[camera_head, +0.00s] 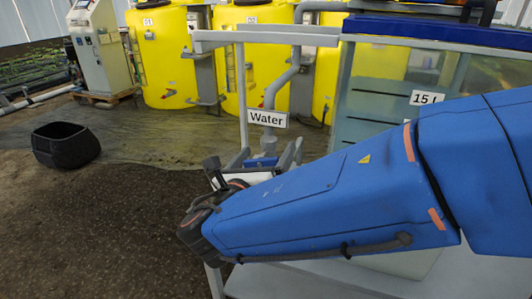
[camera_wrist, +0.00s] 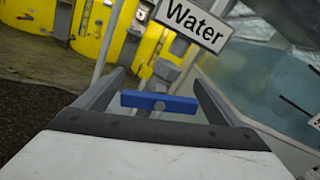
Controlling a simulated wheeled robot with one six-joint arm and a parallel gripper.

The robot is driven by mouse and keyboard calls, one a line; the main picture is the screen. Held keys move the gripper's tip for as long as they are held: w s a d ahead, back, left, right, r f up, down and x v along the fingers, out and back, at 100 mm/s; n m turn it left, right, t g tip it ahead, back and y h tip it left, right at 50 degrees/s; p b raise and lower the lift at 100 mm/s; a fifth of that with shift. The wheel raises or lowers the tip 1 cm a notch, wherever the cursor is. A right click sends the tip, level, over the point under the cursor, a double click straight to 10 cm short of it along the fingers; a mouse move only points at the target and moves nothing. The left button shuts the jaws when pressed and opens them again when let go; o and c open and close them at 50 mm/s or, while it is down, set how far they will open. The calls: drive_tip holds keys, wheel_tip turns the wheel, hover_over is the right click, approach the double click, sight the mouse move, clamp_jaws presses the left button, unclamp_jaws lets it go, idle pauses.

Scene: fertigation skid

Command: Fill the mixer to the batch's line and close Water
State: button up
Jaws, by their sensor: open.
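The Water valve's blue handle (camera_wrist: 159,102) lies crosswise between the two fingers of my gripper (camera_wrist: 155,90) in the wrist view, with clear space at both ends. My gripper is open, and I see no contact. In the head view the blue handle (camera_head: 262,162) shows below the Water sign (camera_head: 267,118), partly hidden by my gripper (camera_head: 272,158). The sign also shows in the wrist view (camera_wrist: 193,22). A grey pipe (camera_head: 280,88) runs down to the valve. The clear mixer tank (camera_head: 380,100) stands at right with a 15 L label (camera_head: 428,98) and dark level lines. My arm hides its lower part.
Several yellow tanks (camera_head: 160,55) stand behind, with a white control cabinet (camera_head: 100,50) at back left. A black fabric pot (camera_head: 65,145) sits on the dark floor at left. A grey frame post (camera_head: 242,95) rises just left of the valve.

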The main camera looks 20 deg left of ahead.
drive_tip(key=shift+w, duration=0.2)
drive_tip(key=c, duration=1.1)
drive_tip(key=shift+o, duration=0.2)
drive_tip(key=shift+d+m, duration=0.1)
drive_tip(key=shift+m, duration=2)
drive_tip(key=o, duration=1.1)
drive_tip(key=shift+c, duration=0.2)
